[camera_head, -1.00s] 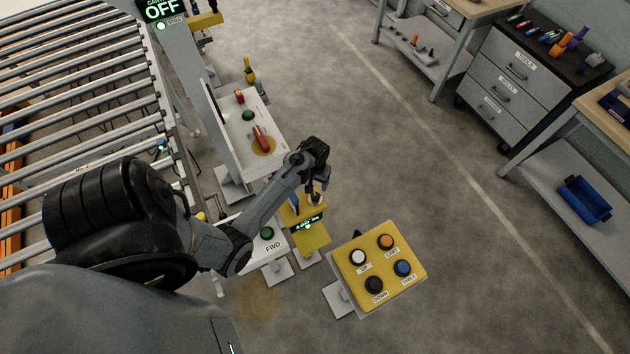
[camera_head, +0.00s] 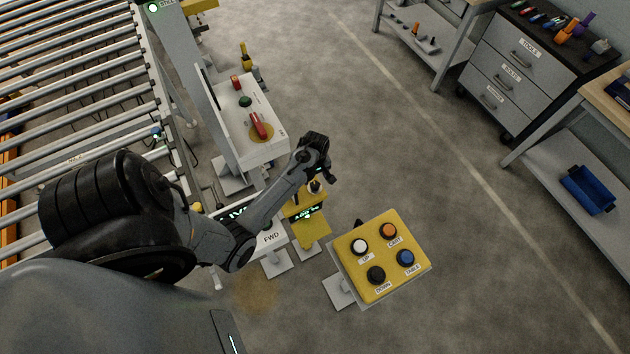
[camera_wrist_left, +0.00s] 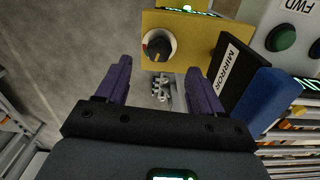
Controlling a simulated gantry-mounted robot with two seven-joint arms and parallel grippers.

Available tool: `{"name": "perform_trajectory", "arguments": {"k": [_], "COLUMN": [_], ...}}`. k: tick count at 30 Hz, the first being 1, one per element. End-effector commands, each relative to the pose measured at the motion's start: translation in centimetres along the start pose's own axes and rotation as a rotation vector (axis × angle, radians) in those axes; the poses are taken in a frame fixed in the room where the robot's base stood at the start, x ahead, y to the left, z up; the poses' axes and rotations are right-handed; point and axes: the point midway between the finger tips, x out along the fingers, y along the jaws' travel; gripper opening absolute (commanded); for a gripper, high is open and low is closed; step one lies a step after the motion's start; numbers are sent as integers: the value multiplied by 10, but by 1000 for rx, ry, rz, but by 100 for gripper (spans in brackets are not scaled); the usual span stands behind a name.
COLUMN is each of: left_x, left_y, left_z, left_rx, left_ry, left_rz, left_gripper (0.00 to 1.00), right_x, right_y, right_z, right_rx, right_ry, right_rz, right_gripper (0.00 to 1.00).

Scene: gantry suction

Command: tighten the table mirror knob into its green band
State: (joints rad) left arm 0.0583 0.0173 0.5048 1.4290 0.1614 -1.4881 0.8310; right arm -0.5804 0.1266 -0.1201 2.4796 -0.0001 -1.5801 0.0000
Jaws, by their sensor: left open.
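The knob (camera_wrist_left: 158,45), black with a pale rim and an orange mark, sits on a yellow box (camera_wrist_left: 200,30) beside a black MIRROR label (camera_wrist_left: 231,68) in the left wrist view. In the head view the knob (camera_head: 316,187) shows just below my left gripper (camera_head: 318,168), on the yellow stand (camera_head: 312,230). The jaws (camera_wrist_left: 158,76) are open, one finger on each side of the knob's line in the wrist view, and apart from it. A lit green readout (camera_head: 307,212) is on the box; its text and the green band are too small to read. My right gripper is not in view.
A yellow button panel (camera_head: 380,255) stands right of the knob box. A white FWD box (camera_head: 270,238) is on its left, and a white panel with a red handle (camera_head: 257,125) is behind. A blue block (camera_wrist_left: 262,100) lies close to the right finger. Open floor is to the right.

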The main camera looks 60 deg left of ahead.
Motion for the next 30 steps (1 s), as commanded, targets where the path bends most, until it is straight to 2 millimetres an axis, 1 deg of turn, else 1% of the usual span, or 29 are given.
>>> {"name": "perform_trajectory", "arguments": {"k": [1, 6, 9, 12, 17, 26, 30], "left_x": [9, 36, 49, 57, 65, 66, 66], "left_y": [0, 0, 0, 0, 0, 0, 0], "left_z": [1, 0, 0, 0, 0, 0, 0], "left_rx": [1, 3, 2, 2, 3, 3, 3], "left_ry": [-3, -2, -1, 0, 0, 0, 0], "left_rz": [-2, -1, -1, 0, 1, 1, 1], "left_gripper": [67, 67, 67, 67, 67, 67, 46], "right_x": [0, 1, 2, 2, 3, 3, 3], "right_y": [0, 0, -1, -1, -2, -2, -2], "right_z": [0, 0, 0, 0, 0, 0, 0], "right_rx": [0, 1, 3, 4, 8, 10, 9], "right_ry": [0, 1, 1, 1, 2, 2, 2], "right_rz": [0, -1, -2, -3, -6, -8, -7], "right_gripper": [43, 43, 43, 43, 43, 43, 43]}}
